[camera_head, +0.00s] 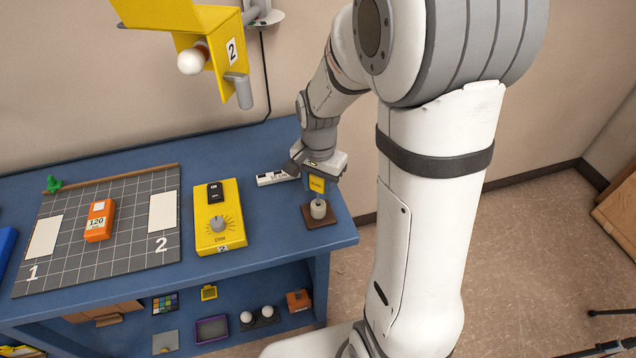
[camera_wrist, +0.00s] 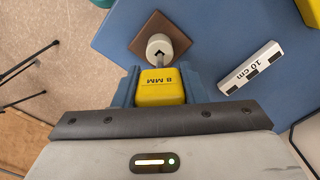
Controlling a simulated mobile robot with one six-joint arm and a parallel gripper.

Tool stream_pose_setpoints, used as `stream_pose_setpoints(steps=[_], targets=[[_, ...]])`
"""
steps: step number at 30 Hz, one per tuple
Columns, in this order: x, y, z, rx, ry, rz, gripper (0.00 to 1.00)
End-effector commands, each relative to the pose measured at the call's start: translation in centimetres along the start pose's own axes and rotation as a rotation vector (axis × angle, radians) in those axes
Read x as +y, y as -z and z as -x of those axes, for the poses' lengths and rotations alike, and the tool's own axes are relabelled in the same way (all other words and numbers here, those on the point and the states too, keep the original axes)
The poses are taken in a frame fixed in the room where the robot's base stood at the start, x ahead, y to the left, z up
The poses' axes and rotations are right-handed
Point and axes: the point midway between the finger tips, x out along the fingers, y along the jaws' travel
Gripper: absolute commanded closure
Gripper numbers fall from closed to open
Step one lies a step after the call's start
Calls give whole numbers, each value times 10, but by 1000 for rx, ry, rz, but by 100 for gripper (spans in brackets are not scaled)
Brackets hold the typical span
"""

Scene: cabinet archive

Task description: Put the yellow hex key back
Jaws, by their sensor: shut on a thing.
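The yellow hex key (camera_head: 317,184) has a block handle marked "8 MM" in the wrist view (camera_wrist: 160,88). My gripper (camera_head: 313,178) is shut on this handle, with one blue finger on each side in the wrist view (camera_wrist: 159,84). A short grey shank points from the handle towards a white round holder (camera_head: 318,207) with a dark hole, also in the wrist view (camera_wrist: 168,46). The holder stands on a brown square base (camera_head: 309,219). The handle is just above the holder in the head view. I cannot tell whether the shank's tip is in the hole.
A white "10 cm" bar (camera_wrist: 249,67) lies beside the holder on the blue bench (camera_head: 282,222). A yellow dial box (camera_head: 219,231) and a grey grid mat (camera_head: 70,261) with an orange block (camera_head: 99,221) are further left. The bench edge is close to the brown base.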

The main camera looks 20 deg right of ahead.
Motion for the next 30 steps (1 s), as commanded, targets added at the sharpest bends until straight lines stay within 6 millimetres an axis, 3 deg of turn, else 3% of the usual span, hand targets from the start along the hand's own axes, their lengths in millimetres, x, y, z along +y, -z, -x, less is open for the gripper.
stream_pose_setpoints(steps=[24,25,30], targets=[[0,0,-41,0,0,2,99],[0,-1,-39,0,0,2,60],[-1,-1,-39,0,0,3,46]])
